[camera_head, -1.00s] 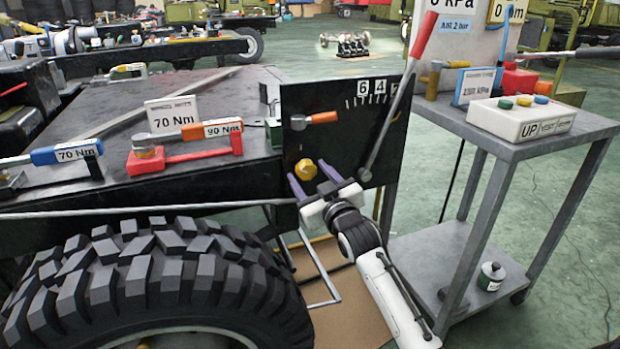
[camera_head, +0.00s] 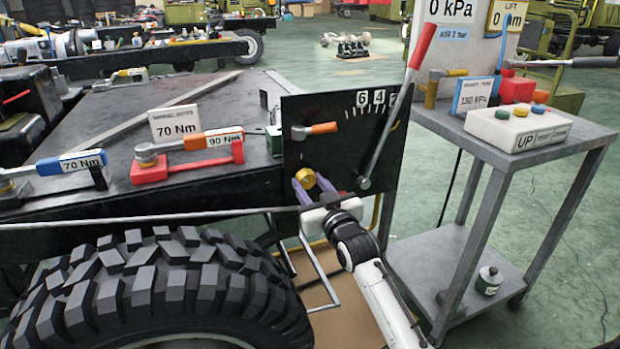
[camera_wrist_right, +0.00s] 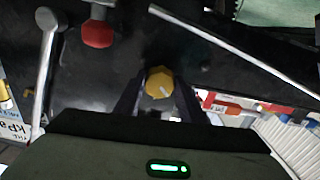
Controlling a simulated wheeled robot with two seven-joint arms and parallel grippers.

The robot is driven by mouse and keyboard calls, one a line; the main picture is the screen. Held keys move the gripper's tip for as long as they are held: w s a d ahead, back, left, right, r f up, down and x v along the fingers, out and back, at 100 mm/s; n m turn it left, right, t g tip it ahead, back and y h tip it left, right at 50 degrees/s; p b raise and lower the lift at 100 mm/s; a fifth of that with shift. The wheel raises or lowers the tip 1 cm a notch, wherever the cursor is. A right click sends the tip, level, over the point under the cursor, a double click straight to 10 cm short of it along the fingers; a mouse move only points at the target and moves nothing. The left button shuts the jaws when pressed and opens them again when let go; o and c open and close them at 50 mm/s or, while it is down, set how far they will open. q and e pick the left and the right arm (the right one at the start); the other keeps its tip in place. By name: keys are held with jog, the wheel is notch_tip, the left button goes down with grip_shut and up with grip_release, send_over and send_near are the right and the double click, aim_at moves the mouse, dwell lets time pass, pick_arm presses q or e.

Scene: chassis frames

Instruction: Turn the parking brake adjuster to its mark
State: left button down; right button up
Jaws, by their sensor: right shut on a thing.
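The yellow adjuster knob (camera_head: 304,177) sits low on the black panel (camera_head: 335,150) at the end of the chassis. My right gripper (camera_head: 312,183) reaches it from below, with its purple fingers shut on either side of the knob. In the right wrist view the knob (camera_wrist_right: 158,80) lies between the dark fingers and has a pale line on its face. I cannot make out a separate mark on the panel beside it. A long lever with a red grip (camera_head: 421,46) rises on the panel's right, over a numbered scale (camera_head: 375,100). My left gripper is not in view.
An orange-handled tool (camera_head: 315,129) is on the panel above the knob. A big tyre (camera_head: 150,285) stands at lower left. A grey trolley (camera_head: 520,150) with a button box (camera_head: 519,128) stands at right. Torque wrenches (camera_head: 190,150) lie on the chassis top.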

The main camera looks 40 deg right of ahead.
jog(key=m+p, duration=0.3)
jog(key=shift+r+m+p, duration=0.2)
jog(key=shift+m+p, duration=0.15)
jog(key=shift+m, duration=0.05)
jog(key=shift+m+p, duration=0.65)
jog(key=shift+m, duration=0.25)
jog(key=m+p, duration=0.1)
jog(key=m, duration=0.1)
jog(key=shift+a+f+m, duration=0.1)
jog(key=shift+m, duration=0.2)
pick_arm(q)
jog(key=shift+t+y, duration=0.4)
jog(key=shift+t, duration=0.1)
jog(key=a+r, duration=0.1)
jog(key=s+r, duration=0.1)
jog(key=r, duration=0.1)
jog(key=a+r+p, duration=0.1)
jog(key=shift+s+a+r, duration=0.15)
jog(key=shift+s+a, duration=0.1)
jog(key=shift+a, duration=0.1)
pick_arm(e)
jog(key=shift+m, duration=0.6)
jog(key=o, duration=1)
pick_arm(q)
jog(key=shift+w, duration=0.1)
pick_arm(e)
jog(key=shift+o, duration=0.2)
